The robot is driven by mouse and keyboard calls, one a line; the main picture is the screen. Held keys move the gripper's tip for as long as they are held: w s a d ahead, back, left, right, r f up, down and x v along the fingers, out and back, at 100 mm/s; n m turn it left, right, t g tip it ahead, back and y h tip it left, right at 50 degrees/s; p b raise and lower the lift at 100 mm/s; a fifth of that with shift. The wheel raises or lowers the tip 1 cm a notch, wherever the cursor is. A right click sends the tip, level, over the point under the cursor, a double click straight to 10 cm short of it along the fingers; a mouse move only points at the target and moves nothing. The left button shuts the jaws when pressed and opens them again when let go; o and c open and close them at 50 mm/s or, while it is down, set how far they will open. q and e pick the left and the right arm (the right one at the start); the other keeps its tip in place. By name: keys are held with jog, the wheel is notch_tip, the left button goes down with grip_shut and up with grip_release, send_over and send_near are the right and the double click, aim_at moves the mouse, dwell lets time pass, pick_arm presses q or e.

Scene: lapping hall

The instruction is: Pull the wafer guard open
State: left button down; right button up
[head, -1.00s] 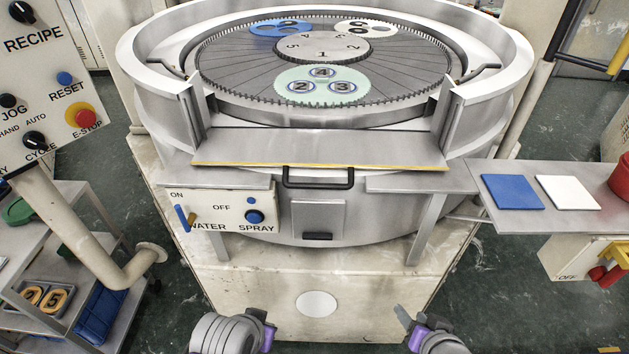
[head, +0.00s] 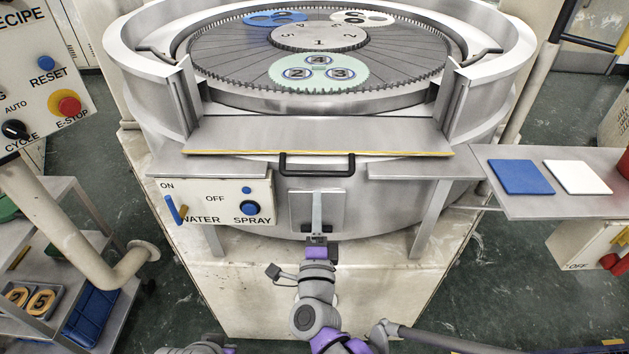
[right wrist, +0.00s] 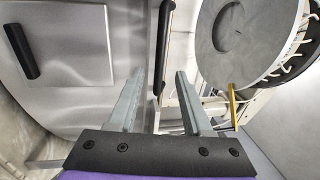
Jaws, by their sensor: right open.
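The wafer guard (head: 317,135) is a flat grey panel with a yellow lower edge, sitting across the gap in the front of the round rim. Its black bar handle (head: 317,172) is just below that edge. My right gripper (head: 317,195) points up in front of the machine, its tips a little below the handle in the picture. In the right wrist view its two fingers (right wrist: 160,78) are apart and empty. A long black bar, apparently the handle (right wrist: 164,40), shows between them; contact cannot be told. Only a bit of my left arm shows at the bottom edge.
A small door (head: 300,207) lies behind my right gripper; its black pull shows in the right wrist view (right wrist: 19,50). A control box (head: 215,203) is on the left. A shelf (head: 500,205) with blue and white squares juts out on the right.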

jog(key=w, duration=0.2)
jog(key=w+r, duration=0.1)
jog(key=w, duration=0.4)
jog(key=shift+r+p, duration=0.15)
jog(key=shift+p, duration=0.15)
grip_shut()
dwell(1.0)
